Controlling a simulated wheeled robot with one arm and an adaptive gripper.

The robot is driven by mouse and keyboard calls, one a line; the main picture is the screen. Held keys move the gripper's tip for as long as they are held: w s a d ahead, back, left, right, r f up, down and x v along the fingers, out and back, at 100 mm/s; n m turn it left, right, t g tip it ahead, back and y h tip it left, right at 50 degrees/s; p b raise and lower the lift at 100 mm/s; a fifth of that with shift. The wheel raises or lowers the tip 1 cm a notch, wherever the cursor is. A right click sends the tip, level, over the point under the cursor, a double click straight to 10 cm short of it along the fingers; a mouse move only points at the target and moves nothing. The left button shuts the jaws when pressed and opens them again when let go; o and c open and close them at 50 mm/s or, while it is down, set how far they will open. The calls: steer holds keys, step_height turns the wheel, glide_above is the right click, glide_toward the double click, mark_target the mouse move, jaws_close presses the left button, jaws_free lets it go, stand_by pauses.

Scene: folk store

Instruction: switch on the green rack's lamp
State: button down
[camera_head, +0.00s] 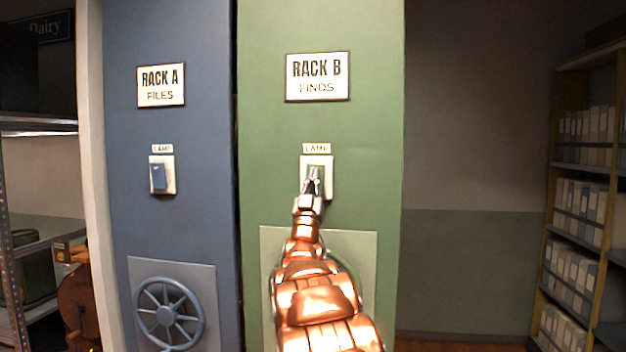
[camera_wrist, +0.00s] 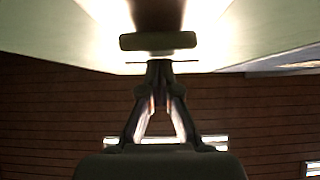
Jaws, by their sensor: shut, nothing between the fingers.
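The green rack (camera_head: 370,120) stands in the middle of the head view, with a sign reading "RACK B FINDS" (camera_head: 318,77). Below the sign, under a small "LAMP" label (camera_head: 317,148), is a light switch plate (camera_head: 328,164) on the green panel. My gripper (camera_head: 312,178) is shut and empty, its tips in front of this switch. The tips hide part of the rocker, so I cannot tell its position or whether they touch it. In the wrist view my gripper (camera_wrist: 158,66) also shows shut, close to the panel.
To the left, the blue rack (camera_head: 190,230) labelled "RACK A FILES" has its own lamp switch (camera_head: 159,176) and a handwheel (camera_head: 169,313). A plate and handwheel on the green rack are partly behind my arm. Shelves with boxes (camera_head: 585,200) stand at the right.

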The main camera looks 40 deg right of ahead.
steer(key=s+a+f+b, duration=0.4)
steer(key=s+a+f, duration=0.1)
steer(key=a, duration=0.4)
steer(key=shift+s+a+f, duration=0.3)
steer(key=shift+s+a, duration=0.1)
steer(key=shift+s, duration=0.45)
